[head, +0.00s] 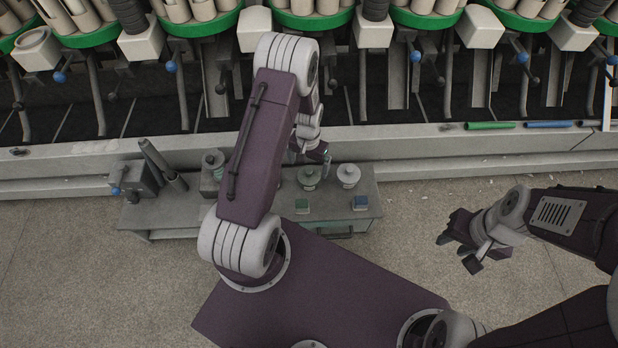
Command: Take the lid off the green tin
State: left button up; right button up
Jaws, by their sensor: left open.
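A small green square item (302,206), which may be the green tin, sits near the front edge of a low grey bench (150,215). Its lid cannot be made out apart from its body. My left gripper (322,156) is open above the back of the bench, behind the green item and apart from it. My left arm partly hides it and part of the bench. My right gripper (459,251) is off the bench to the right, over bare floor, with its fingers apart and nothing visible between them.
A blue square item (360,203) and two grey spool-like pieces (309,178) (348,175) stand close to the green item. A grey device (132,178) is at the bench's left end. The winder's ledge (420,140) runs behind. Floor right of the bench is clear.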

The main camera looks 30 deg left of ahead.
aim_at(309, 171)
pick_arm(q)
notch_tip(309, 171, down, 5)
jog(key=b, duration=0.4)
jog(key=shift+w+f, duration=0.1)
jog(key=shift+f, duration=0.05)
jog(key=shift+r, duration=0.2)
jog(key=c, duration=1.4)
jog(key=shift+r+p, duration=0.4)
jog(key=shift+r, duration=0.15)
jog(key=r+p, duration=0.3)
jog(key=r, duration=0.1)
jog(key=shift+s+d, duration=0.2)
jog(key=shift+s, duration=0.1)
jog(key=s+d+r+p, duration=0.1)
jog(key=s+r, duration=0.1)
jog(key=s, duration=0.1)
jog(key=s+d+r+p, duration=0.2)
jog(key=s, duration=0.1)
jog(key=s+d+r+p, duration=0.1)
jog(key=s+r+p, duration=0.1)
jog(key=s, duration=0.2)
jog(key=shift+s+d, duration=0.1)
jog(key=shift+d, duration=0.2)
